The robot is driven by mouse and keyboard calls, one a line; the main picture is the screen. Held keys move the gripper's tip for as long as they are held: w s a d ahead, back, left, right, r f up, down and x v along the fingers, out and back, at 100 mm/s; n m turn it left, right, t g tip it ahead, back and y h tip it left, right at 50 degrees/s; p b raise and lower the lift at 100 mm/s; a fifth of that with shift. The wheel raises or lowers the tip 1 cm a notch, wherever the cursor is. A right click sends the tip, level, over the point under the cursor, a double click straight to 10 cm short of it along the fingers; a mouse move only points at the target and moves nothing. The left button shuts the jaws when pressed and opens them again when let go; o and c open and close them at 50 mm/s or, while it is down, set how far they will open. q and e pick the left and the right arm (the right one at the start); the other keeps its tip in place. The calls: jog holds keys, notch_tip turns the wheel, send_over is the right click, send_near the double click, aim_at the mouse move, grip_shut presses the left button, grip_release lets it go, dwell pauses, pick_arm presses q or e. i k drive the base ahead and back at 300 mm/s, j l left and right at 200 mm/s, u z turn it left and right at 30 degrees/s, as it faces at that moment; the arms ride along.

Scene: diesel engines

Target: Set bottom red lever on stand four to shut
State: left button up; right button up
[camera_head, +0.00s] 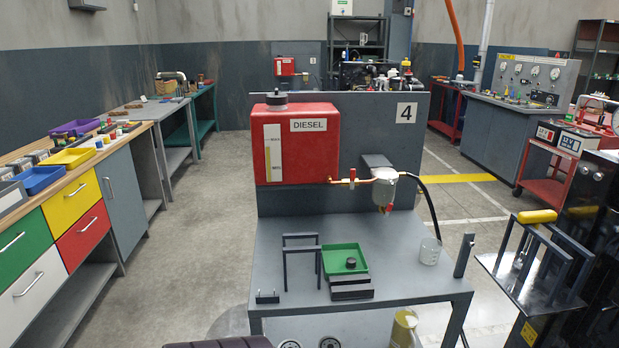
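A brass pipe (340,181) runs from the tank to a filter with a clear bowl (385,188). A small red lever (389,208) sits at the bottom of the filter, over the table. A second small red part (352,175) is on the brass pipe. Both are too small to tell their exact angle. Neither of my grippers is in view.
The stand's grey table (285,235) holds a green tray (345,259), black blocks, a small frame (301,262) and a clear beaker (430,251). A black hose (427,205) curves down right of the filter. A black cart with a yellow handle (537,216) stands close at right.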

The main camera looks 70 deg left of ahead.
aim_at(386, 211)
jog(key=u, duration=1.75)
